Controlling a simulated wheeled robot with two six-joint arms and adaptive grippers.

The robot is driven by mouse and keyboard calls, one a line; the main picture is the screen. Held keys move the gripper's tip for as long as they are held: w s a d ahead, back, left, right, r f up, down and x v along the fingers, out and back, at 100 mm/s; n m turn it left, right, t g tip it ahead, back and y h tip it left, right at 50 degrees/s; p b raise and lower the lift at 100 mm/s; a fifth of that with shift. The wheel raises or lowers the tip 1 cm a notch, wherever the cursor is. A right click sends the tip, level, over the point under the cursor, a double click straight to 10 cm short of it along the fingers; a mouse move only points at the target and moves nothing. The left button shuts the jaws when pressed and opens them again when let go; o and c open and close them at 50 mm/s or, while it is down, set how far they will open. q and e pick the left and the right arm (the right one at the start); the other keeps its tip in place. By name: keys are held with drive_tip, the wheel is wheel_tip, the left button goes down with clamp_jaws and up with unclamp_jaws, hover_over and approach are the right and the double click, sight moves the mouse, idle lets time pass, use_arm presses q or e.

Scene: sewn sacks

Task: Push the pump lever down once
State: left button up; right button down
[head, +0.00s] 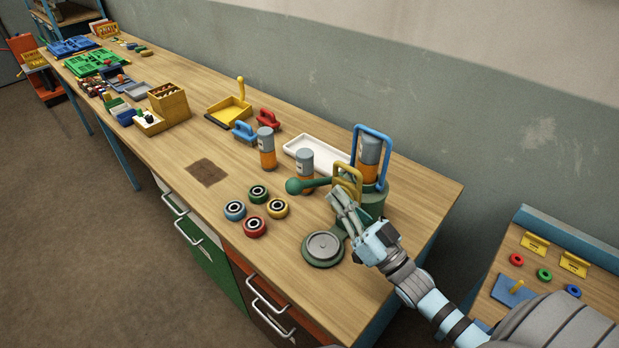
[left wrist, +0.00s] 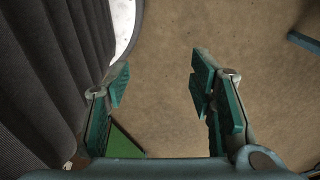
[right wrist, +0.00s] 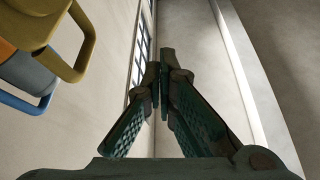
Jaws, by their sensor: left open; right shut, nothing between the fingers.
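The pump is a dark green body (head: 376,200) near the right end of the workbench, with a blue frame (head: 372,130) and a yellow handle (head: 347,176). Its green lever (head: 312,184) sticks out to the left, roughly level, with a round knob at its end. My right gripper (head: 337,196) is shut and empty, close to the inner part of the lever and the yellow handle. I cannot tell whether it touches either. The right wrist view shows its fingers meeting, with the yellow handle (right wrist: 75,45) at upper left. My left gripper (left wrist: 155,85) is open and empty over the floor.
A round green base with a grey plate (head: 323,247) stands in front of the pump. Several coloured rings (head: 255,226) lie left of it.

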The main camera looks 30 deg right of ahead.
drive_tip(key=w+f+p+x, duration=0.1)
drive_tip(key=p+x, duration=0.1)
drive_tip(key=x, duration=0.8)
use_arm(q)
drive_tip(key=shift+w+r+b, duration=0.25)
drive_tip(key=shift+w+r, duration=0.05)
drive_tip(key=shift+w, duration=0.3)
drive_tip(key=shift+w+r+b, duration=0.25)
drive_tip(key=shift+w, duration=0.3)
use_arm(e)
drive_tip(key=f, duration=0.4)
drive_tip(key=shift+a+f, duration=0.1)
drive_tip(key=shift+a, duration=0.15)
drive_tip(key=shift+s, duration=0.15)
use_arm(q)
wheel_tip(320, 180, down, 6)
drive_tip(key=b, duration=0.5)
drive_tip(key=shift+r+b, duration=0.25)
drive_tip(key=shift+b, duration=0.05)
use_arm(e)
drive_tip(key=s+a+f+n+g+y, duration=0.1)
drive_tip(key=a+f+n+y, duration=0.2)
drive_tip(key=f+n, duration=0.3)
drive_tip(key=shift+s+a+f+g, duration=0.25)
drive_tip(key=shift+s+g, duration=0.05)
drive_tip(key=shift+s, duration=0.1)
